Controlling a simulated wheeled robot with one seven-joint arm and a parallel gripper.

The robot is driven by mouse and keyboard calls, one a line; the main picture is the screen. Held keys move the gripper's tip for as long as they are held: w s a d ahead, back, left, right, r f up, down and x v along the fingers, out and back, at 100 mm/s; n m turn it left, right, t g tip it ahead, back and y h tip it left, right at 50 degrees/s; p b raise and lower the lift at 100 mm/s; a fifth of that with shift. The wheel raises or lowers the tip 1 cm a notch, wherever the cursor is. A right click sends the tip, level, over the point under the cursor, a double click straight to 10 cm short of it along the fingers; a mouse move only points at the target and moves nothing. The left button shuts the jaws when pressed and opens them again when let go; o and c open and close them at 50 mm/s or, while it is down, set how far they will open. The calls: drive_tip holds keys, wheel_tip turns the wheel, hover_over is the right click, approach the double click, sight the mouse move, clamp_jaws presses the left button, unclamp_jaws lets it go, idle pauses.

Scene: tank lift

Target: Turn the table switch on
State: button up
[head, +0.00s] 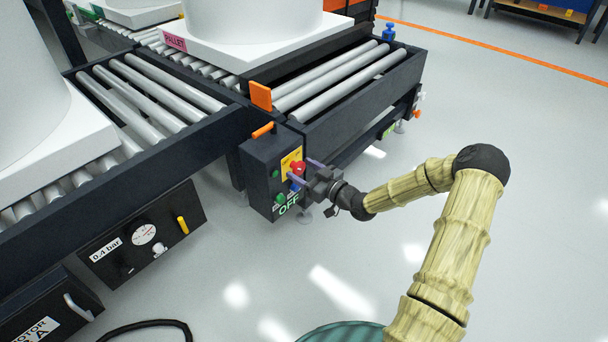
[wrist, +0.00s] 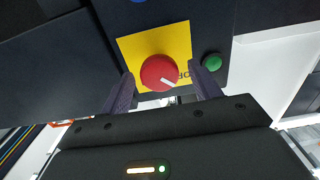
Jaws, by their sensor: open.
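The switch is a red round knob (wrist: 158,72) with a white pointer mark, on a yellow plate (wrist: 181,42) in the wrist view. The knob also shows in the head view (head: 298,168) on the dark control box (head: 258,160). A label reading OFF (head: 289,204) is low on the box. My gripper (head: 311,172) is at the front of the box. In the wrist view its open fingers (wrist: 161,88) stand on either side of the knob, with gaps visible. I cannot tell how deep the fingertips reach around it.
Green buttons (head: 280,198) sit beside the knob on the box; one shows in the wrist view (wrist: 212,62). Roller conveyors (head: 340,78) stand behind and left, bearing large white tanks.

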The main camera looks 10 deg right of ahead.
drive_tip(key=shift+c, duration=0.4)
drive_tip(key=c, duration=0.9)
